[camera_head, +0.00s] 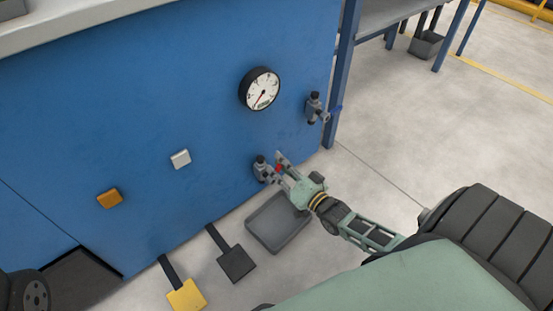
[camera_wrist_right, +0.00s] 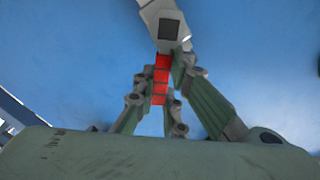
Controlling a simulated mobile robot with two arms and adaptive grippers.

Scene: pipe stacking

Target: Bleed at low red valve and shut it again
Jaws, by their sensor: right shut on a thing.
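The low valve (camera_head: 262,168) has a grey body and sits near the bottom right of the blue panel. Its red handle (camera_head: 279,168) shows as a small red patch between my right gripper's fingers. In the right wrist view the red handle (camera_wrist_right: 160,80) runs down from the grey valve body (camera_wrist_right: 168,28), with a finger on each side. My right gripper (camera_head: 281,167) is shut on the red handle. The fingers partly cover the handle in the head view. My left gripper is not in view.
A round gauge (camera_head: 260,89) is above the low valve. A second valve (camera_head: 316,107) is higher at the panel's right. A grey tray (camera_head: 279,222) lies on the floor below the low valve. Black (camera_head: 236,263) and yellow (camera_head: 186,295) pedals stick out to its left.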

